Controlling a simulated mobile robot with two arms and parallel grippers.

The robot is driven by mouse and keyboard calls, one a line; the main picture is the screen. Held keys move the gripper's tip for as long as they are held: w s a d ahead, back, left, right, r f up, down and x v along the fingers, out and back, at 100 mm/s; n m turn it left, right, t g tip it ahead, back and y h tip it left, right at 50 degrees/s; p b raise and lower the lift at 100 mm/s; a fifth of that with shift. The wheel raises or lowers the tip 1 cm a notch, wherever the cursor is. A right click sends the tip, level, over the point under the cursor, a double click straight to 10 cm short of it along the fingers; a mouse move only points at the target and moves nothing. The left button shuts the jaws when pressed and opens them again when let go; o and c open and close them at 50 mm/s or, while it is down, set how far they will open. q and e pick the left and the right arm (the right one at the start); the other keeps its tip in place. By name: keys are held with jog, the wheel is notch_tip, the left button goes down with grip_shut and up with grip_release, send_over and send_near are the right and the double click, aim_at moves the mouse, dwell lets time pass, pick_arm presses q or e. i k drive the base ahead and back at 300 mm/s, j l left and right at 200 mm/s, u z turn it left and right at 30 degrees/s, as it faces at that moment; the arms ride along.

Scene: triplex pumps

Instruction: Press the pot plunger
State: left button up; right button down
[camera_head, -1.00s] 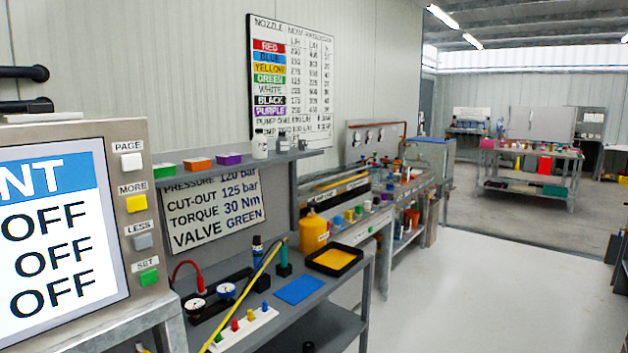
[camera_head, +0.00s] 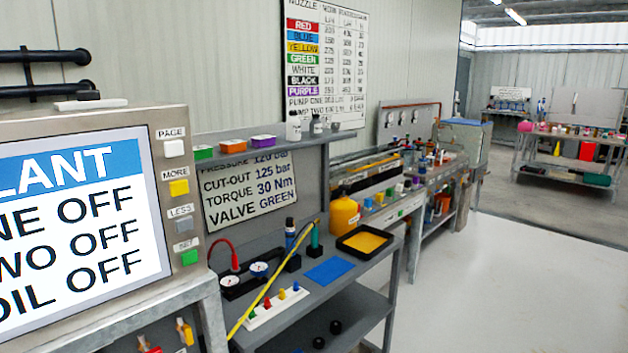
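I cannot make out a pot plunger for certain in the head view. A yellow-orange container (camera_head: 344,216) stands upright on the grey workbench (camera_head: 350,290), behind a black tray with a yellow inside (camera_head: 365,242). A dark bottle with a blue band (camera_head: 290,236) and a green-and-black upright piece (camera_head: 314,238) stand to its left. Neither of my grippers is in view.
A control panel (camera_head: 183,130) with a large screen and several buttons fills the left. Two gauges (camera_head: 258,269), a blue mat (camera_head: 328,271) and a white strip with coloured pegs (camera_head: 278,308) lie on the bench. Clear floor (camera_head: 500,290) is at right.

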aim_at(344, 187)
jog(key=i+l+u, duration=0.15)
jog(key=u, duration=0.25)
jog(key=i+l+u, duration=0.1)
jog(key=u, duration=0.35)
jog(key=l+u, duration=0.4)
jog(key=i+l+u, duration=0.2)
jog(key=l+u, duration=0.15)
jog(key=l, duration=1.05)
jog(key=l+u, duration=0.3)
jog(key=l, duration=1.8)
